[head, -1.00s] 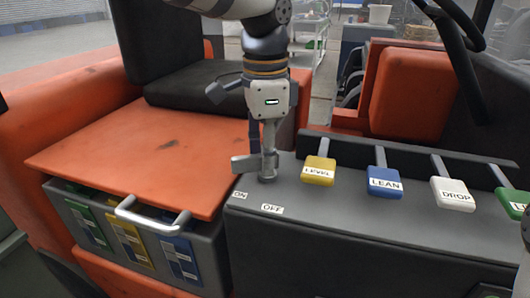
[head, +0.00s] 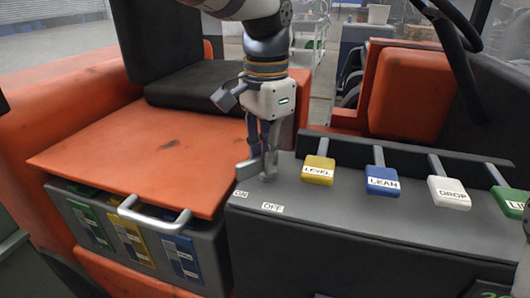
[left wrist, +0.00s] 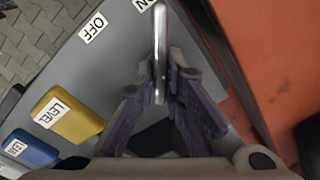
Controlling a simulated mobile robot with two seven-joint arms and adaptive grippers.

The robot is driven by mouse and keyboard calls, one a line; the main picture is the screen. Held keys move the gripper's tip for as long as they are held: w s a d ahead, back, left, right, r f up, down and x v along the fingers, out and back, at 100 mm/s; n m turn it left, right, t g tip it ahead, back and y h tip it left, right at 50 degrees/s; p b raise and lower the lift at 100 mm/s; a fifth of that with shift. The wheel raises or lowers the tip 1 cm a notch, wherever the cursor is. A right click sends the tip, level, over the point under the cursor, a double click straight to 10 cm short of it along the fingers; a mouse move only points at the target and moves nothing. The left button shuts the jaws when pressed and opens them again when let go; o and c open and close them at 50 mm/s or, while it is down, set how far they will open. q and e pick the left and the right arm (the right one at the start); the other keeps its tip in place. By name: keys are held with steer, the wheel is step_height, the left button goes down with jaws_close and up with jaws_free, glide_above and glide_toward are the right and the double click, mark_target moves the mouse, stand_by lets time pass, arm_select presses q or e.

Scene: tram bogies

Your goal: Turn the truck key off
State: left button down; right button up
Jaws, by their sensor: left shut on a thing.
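The truck key (head: 249,170) is a grey metal bar on a round post at the left end of the dark control box. Its free end points to the left and front, near the ON label (head: 240,194). The OFF label (head: 272,207) lies to the right of ON. My left gripper (head: 268,160) points down and is shut on the key. In the left wrist view the key (left wrist: 160,40) stands between the two fingers and its end reaches toward the partly cut-off ON label. The OFF label (left wrist: 93,28) is to the left there. My right gripper is not in view.
The yellow LEVEL lever (head: 319,170) stands close to the right of my gripper, then the blue LEAN lever (head: 382,180) and the white DROP lever (head: 449,192). An orange panel (head: 140,150) with a handle lies to the left. A black seat (head: 195,85) is behind.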

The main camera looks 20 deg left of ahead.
arm_select(q)
steer(key=n, duration=0.3)
steer(key=shift+d+n, duration=0.1)
steer(key=shift+n, duration=2)
steer(key=shift+d, duration=0.1)
steer(key=c, duration=1.7)
jaws_free()
steer(key=shift+r, duration=0.1)
step_height(320, 180, up, 12)
steer(key=shift+f, duration=0.1)
